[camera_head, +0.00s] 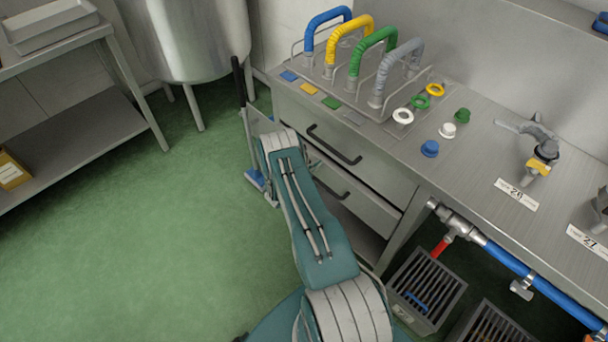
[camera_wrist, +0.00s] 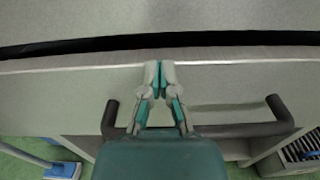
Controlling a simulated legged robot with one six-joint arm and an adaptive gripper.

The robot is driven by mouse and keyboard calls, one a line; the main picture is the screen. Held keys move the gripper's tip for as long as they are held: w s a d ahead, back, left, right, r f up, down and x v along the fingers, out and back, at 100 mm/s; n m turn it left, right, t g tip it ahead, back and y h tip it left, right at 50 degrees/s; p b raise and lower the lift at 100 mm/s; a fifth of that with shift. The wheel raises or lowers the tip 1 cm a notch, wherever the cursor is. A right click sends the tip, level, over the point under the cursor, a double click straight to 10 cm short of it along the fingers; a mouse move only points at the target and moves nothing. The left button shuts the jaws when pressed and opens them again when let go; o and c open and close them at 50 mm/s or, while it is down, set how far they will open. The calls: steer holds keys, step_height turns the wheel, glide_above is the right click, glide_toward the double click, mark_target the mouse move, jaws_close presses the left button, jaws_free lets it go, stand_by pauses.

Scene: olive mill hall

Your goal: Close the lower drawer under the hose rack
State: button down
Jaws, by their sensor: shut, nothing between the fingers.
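In the head view, the hose rack (camera_head: 335,85) with blue, yellow, green and grey hoses stands on a steel bench. Under it are the upper drawer (camera_head: 370,160) and the lower drawer (camera_head: 372,208), each with a dark bar handle. My arm covers the left part of both drawers and hides my gripper there. In the wrist view, my gripper (camera_wrist: 158,66) is shut and empty, its tips at the top edge of a steel drawer front (camera_wrist: 60,95). A dark gap (camera_wrist: 90,45) runs beyond that edge. The dark handle (camera_wrist: 245,130) shows on both sides of my gripper. Contact cannot be told.
A blue-headed mop (camera_head: 253,178) stands left of the drawers. Grated crates (camera_head: 428,285) and a blue pipe (camera_head: 530,285) are under the bench at right. A steel tank (camera_head: 190,40) and a shelf table (camera_head: 75,130) stand at left. Green floor is clear between.

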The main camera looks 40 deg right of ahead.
mark_target(323, 159)
steer(key=shift+d, duration=1.2)
steer(key=shift+d+r, duration=0.1)
steer(key=shift+d, duration=0.1)
steer(key=shift+w+d+r, duration=0.1)
steer(key=shift+d, duration=0.05)
steer(key=shift+a, duration=0.25)
steer(key=a, duration=1.4)
steer(key=shift+s+f, duration=0.25)
steer(key=shift+f, duration=0.05)
